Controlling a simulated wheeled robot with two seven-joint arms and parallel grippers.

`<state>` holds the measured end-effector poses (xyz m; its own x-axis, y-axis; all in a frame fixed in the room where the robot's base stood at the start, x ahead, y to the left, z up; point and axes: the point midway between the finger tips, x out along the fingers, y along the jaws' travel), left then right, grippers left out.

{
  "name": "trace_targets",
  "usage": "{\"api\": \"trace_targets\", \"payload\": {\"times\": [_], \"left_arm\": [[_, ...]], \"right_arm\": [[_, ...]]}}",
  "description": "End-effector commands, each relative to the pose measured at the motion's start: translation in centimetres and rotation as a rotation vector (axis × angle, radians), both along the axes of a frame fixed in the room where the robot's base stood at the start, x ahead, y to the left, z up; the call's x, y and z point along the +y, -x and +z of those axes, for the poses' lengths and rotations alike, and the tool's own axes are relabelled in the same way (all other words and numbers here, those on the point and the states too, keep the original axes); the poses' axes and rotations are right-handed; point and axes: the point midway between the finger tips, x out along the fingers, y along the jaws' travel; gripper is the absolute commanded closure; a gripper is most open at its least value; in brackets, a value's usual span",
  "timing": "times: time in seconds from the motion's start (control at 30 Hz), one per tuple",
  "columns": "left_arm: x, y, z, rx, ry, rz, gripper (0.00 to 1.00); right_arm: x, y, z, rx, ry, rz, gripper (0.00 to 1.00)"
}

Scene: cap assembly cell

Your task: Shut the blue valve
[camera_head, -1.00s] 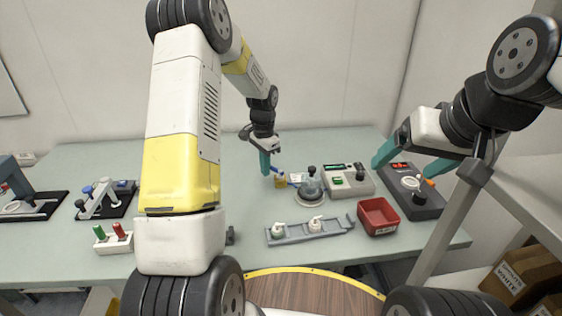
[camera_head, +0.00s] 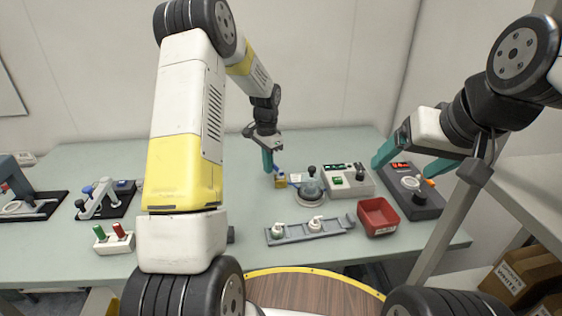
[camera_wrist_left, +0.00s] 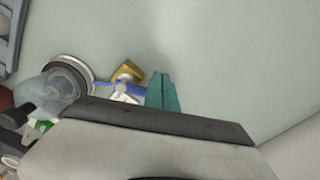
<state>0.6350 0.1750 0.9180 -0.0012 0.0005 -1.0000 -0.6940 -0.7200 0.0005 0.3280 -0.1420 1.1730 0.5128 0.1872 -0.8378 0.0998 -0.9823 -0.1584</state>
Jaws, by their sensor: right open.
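The blue valve (camera_head: 281,182) stands on the table, a small brass body with a blue lever; it also shows in the left wrist view (camera_wrist_left: 127,72). In that view the blue lever (camera_wrist_left: 134,88) lies across the brass body. My left gripper (camera_head: 267,162) points down just left of the valve. Its teal fingers (camera_wrist_left: 163,95) are together, with nothing seen between them, close beside the lever's end; I cannot tell whether they touch it. My right gripper (camera_head: 413,163) is open and empty at the right, above a dark device.
A glass dome with a black knob (camera_head: 311,187) stands right beside the valve, with a grey control box (camera_head: 348,181) behind it. A grey rail with white caps (camera_head: 271,237) and a red bin (camera_head: 378,214) are in front.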

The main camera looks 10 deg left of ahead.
Motion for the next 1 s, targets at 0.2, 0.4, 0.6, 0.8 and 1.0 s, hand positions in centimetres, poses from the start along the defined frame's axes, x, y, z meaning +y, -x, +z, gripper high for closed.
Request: {"api": "trace_targets", "payload": {"times": [0.2,0.4,0.6,0.8,1.0], "left_arm": [[-0.2,-0.4,0.0,-0.001,0.0,0.0,1.0],[-0.2,-0.4,0.0,-0.001,0.0,0.0,1.0],[-0.6,-0.9,0.0,-0.002,0.001,-0.001,1.0],[-0.9,-1.3,0.1,-0.002,0.001,-0.001,1.0],[-0.9,-1.3,0.0,-0.002,0.001,0.0,1.0]], "right_arm": [[0.0,0.0,0.0,0.0,0.0,0.0,0.19],[0.0,0.0,0.0,0.0,0.0,0.0,0.19],[0.0,0.0,0.0,0.0,0.0,0.0,0.19],[0.0,0.0,0.0,0.0,0.0,0.0,0.19],[0.0,0.0,0.0,0.0,0.0,0.0,0.19]]}}
